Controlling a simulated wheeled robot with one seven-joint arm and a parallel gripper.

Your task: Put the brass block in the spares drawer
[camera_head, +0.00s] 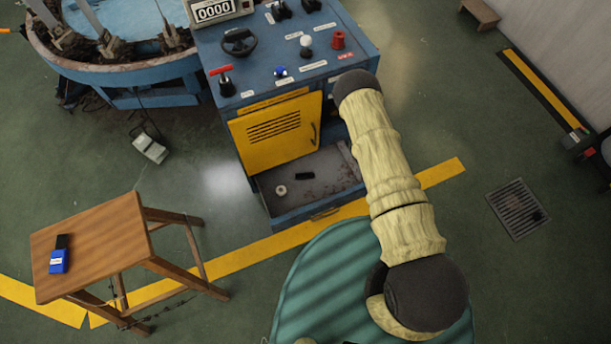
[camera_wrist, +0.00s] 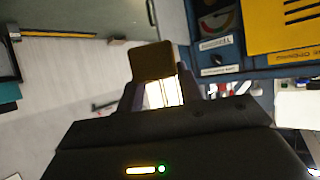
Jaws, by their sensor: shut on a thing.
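The brass block (camera_wrist: 150,60), a dull brown-gold piece, shows in the wrist view at the tips of my gripper (camera_wrist: 160,88). The two dark fingers are shut on it, and its lower part is partly hidden between them. In the head view my arm reaches up the right of the picture to the blue console; my gripper and the block do not show there. The spares drawer (camera_head: 328,181) is pulled open at the bottom of the console, below the yellow door. A small black piece (camera_head: 304,176) and a pale ring (camera_head: 281,190) lie in it.
The blue console (camera_head: 262,65) carries a wheel, knobs and a red lever. Its yellow door (camera_head: 275,132) stands above the drawer. A wooden stool (camera_head: 105,235) at left holds a blue-and-black item (camera_head: 58,258). Green floor is clear between stool and console.

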